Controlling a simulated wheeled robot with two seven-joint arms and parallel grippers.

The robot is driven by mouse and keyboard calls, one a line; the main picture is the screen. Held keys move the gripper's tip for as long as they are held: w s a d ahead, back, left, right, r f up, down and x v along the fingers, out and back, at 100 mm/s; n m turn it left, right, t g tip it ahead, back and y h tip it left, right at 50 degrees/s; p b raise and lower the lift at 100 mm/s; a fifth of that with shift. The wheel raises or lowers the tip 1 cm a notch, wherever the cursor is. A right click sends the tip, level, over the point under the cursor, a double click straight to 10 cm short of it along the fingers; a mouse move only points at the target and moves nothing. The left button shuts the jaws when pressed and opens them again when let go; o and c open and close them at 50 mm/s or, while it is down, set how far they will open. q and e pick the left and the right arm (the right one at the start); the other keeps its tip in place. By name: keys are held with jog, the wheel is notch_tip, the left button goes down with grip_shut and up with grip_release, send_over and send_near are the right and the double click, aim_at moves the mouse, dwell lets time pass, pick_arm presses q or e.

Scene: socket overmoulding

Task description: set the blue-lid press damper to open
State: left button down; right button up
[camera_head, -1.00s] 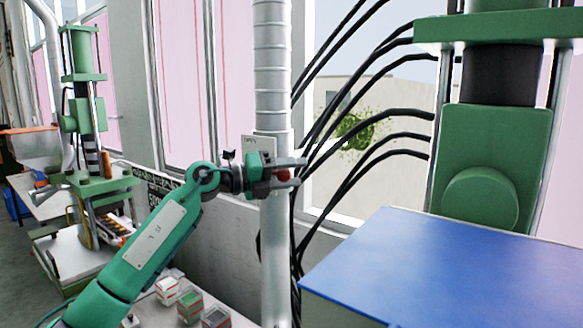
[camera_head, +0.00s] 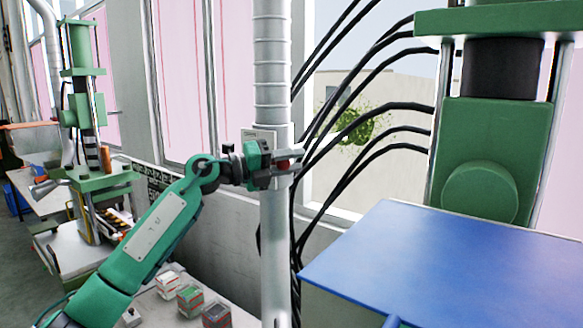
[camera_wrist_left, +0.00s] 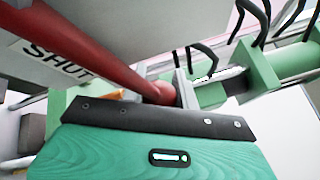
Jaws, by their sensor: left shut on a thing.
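The damper is on the upright pale duct (camera_head: 272,90), left of the press with the blue lid (camera_head: 430,255). A small pale plate (camera_head: 262,135) shows on the duct just above my gripper. My left gripper (camera_head: 290,163) is at the duct, shut on the red handle (camera_head: 283,164). Most of the damper is hidden behind my gripper. My right gripper is not in view.
Several black cables (camera_head: 360,125) hang right of the duct. The green press body (camera_head: 490,130) stands behind the blue lid. Small boxes (camera_head: 190,298) sit on a white surface below my left arm. Another green press (camera_head: 90,130) stands at far left.

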pick_arm(q)
jog(key=r+n, duration=0.1)
jog(key=r+n+h, duration=0.1)
jog(key=r+t, duration=0.1)
jog(key=shift+w+a+r+n, duration=0.15)
jog(key=shift+w+a+n, duration=0.1)
jog(key=shift+a+n, duration=0.15)
jog(key=r+n, duration=0.1)
jog(key=n+t+p, duration=0.1)
jog(key=w+a+r+n+t+h, duration=0.1)
jog(key=shift+a+r, duration=0.1)
jog(key=shift+r, duration=0.25)
jog(key=c, duration=1.1)
grip_release()
jog(key=shift+o, duration=0.2)
